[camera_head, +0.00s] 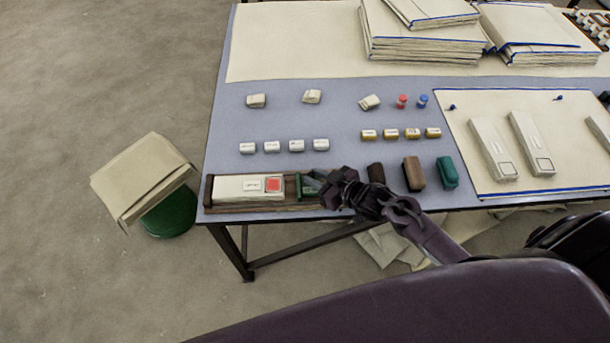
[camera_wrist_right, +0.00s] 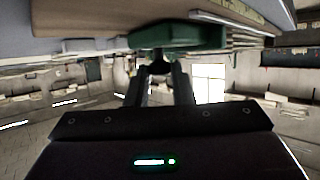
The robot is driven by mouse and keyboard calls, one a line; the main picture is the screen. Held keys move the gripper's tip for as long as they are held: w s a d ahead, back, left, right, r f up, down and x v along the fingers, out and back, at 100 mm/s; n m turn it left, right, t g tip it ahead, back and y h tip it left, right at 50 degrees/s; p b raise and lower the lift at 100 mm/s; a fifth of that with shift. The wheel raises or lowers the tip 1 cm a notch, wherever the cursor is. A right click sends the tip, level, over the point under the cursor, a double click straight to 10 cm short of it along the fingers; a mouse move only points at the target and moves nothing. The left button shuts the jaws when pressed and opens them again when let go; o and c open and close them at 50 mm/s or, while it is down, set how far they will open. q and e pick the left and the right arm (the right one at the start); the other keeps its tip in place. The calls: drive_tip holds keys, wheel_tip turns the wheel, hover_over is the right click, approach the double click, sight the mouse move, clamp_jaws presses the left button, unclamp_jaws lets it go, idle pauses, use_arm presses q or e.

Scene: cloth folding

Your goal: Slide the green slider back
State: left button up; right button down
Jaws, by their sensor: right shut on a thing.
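The green slider (camera_head: 308,187) sits in a long brown wooden tray (camera_head: 237,208) at the front left of the table. In the tray, to the slider's left, lies a white block with a red square (camera_head: 251,187). My right gripper (camera_head: 325,187) is at the tray's right end, shut on the slider and partly covering it. In the right wrist view the green slider (camera_wrist_right: 180,36) is at the top, at the tips of the gripper fingers (camera_wrist_right: 159,62). My left gripper is not in view.
A dark block, a brown block (camera_head: 413,174) and a green block (camera_head: 447,172) stand right of my gripper. Small white boxes (camera_head: 296,146) and yellow boxes (camera_head: 390,134) are behind. A cream board (camera_head: 560,130) lies at right. The blue-grey table top (camera_head: 240,120) has free room between rows.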

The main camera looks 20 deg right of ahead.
drive_tip(key=d, duration=0.2)
drive_tip(key=s+d, duration=0.1)
drive_tip(key=d, duration=0.1)
drive_tip(key=s+d+p, duration=0.1)
drive_tip(key=d, duration=0.1)
drive_tip(key=shift+d, duration=0.4)
drive_tip(key=shift+w, duration=0.1)
drive_tip(key=c, duration=1.3)
unclamp_jaws()
drive_tip(key=shift+d, duration=0.15)
drive_tip(key=shift+v, duration=4)
